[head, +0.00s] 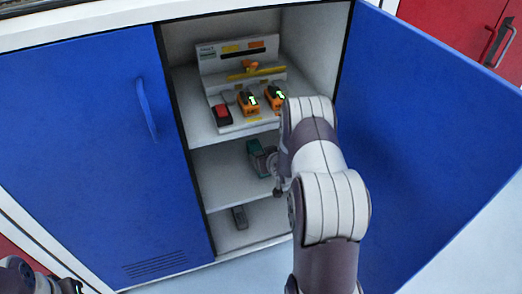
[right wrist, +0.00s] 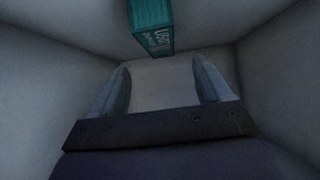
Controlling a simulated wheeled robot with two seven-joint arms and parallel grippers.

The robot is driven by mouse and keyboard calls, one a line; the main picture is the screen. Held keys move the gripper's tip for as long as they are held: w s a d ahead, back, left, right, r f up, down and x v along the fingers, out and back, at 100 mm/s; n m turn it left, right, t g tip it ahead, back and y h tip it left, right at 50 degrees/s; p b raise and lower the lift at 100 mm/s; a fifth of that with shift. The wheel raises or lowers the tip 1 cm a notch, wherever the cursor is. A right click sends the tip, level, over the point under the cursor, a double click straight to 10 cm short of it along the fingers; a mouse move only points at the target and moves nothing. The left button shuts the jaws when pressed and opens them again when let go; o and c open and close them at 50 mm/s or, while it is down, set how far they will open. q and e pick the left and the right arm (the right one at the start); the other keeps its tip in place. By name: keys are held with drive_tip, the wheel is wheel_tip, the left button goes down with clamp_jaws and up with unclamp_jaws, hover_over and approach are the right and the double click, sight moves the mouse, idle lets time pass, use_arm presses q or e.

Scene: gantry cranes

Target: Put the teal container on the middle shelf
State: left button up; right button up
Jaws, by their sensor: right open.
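The teal container (head: 257,158) is in the open cabinet, on the middle shelf (head: 218,180), near its right part. It also shows at the top of the right wrist view (right wrist: 152,27), with white lettering on one face. My right gripper (right wrist: 160,68) is open, with nothing between its fingers. The container is beyond the fingertips and appears apart from them. In the head view my right arm reaches into the cabinet and hides much of that gripper beside the container. A dark part of my left arm shows at the bottom left corner; its fingers cannot be made out.
The top shelf holds a white stand (head: 222,65) with orange-and-black devices and a red-and-black item (head: 222,114). A dark grey object (head: 240,217) is on the bottom shelf. The blue right door (head: 430,130) is open; the left door (head: 80,150) is shut.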

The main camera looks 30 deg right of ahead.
drive_tip(key=s+a+r+n+g+y, duration=0.1)
drive_tip(key=s+a+r+g, duration=0.4)
drive_tip(key=a+r, duration=0.5)
drive_tip(key=s+a+r+n+g, duration=0.1)
drive_tip(key=s+a+r+g, duration=0.1)
drive_tip(key=s+a, duration=0.4)
drive_tip(key=s+a+r+n+g+y, duration=0.1)
drive_tip(key=s+a, duration=0.5)
drive_tip(key=s, duration=0.6)
wheel_tip(320, 180, up, 2)
drive_tip(key=shift+s+g+p, duration=0.25)
drive_tip(key=shift+g+p, duration=0.2)
drive_tip(key=shift+g, duration=0.05)
